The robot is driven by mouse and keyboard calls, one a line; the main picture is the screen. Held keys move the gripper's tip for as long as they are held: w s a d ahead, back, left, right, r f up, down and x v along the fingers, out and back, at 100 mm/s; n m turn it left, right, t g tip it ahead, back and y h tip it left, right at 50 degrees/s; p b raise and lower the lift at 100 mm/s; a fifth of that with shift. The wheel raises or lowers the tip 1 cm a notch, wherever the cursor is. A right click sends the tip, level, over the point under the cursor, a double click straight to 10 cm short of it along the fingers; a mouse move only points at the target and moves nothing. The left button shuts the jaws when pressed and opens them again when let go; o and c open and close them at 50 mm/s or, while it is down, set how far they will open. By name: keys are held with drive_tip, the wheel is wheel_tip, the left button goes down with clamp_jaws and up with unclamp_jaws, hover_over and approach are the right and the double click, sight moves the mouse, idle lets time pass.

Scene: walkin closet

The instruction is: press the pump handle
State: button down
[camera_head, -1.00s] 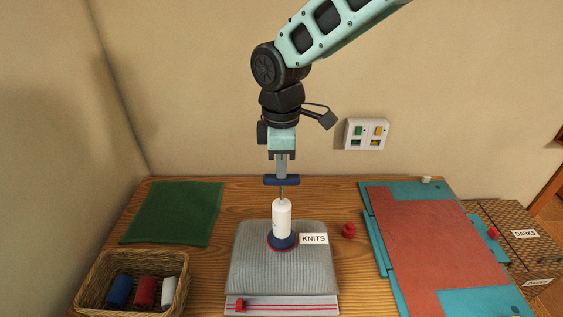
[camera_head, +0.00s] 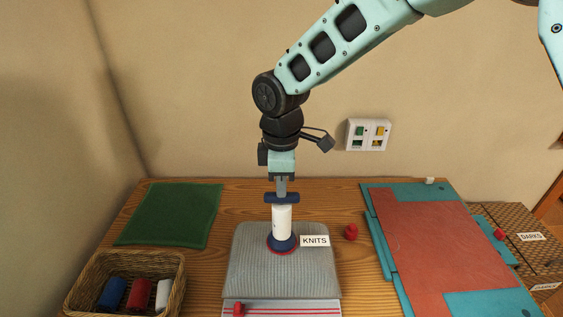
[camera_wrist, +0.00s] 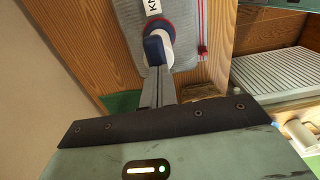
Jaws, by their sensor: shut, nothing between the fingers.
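The pump is a white cylinder (camera_head: 282,222) with a dark blue base (camera_head: 282,243), standing upright on a grey folded knit pile. Its dark blue T-shaped handle (camera_head: 282,198) is low, close to the top of the white cylinder. My gripper (camera_head: 281,190) points straight down with its fingers shut, its tips at the middle of the handle, apparently touching it from above. In the wrist view the shut fingers (camera_wrist: 158,85) meet the blue handle (camera_wrist: 156,50). The exact contact is hard to see.
The grey pile (camera_head: 250,275) carries a "KNITS" tag (camera_head: 315,241). A wicker basket (camera_head: 85,300) with rolled cloths is front left, a green cloth (camera_head: 170,213) behind it. A red knob (camera_head: 351,232) and teal-and-red folding board (camera_head: 440,240) are right. A wall switch panel (camera_head: 368,134) is behind.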

wheel_tip(320, 180, up, 4)
drive_tip(key=p, duration=0.3)
wheel_tip(320, 180, up, 10)
drive_tip(key=b, duration=0.3)
idle(1.3)
wheel_tip(320, 180, up, 5)
drive_tip(key=b, duration=0.3)
drive_tip(key=shift+f, duration=0.1)
drive_tip(key=shift+f, duration=0.1)
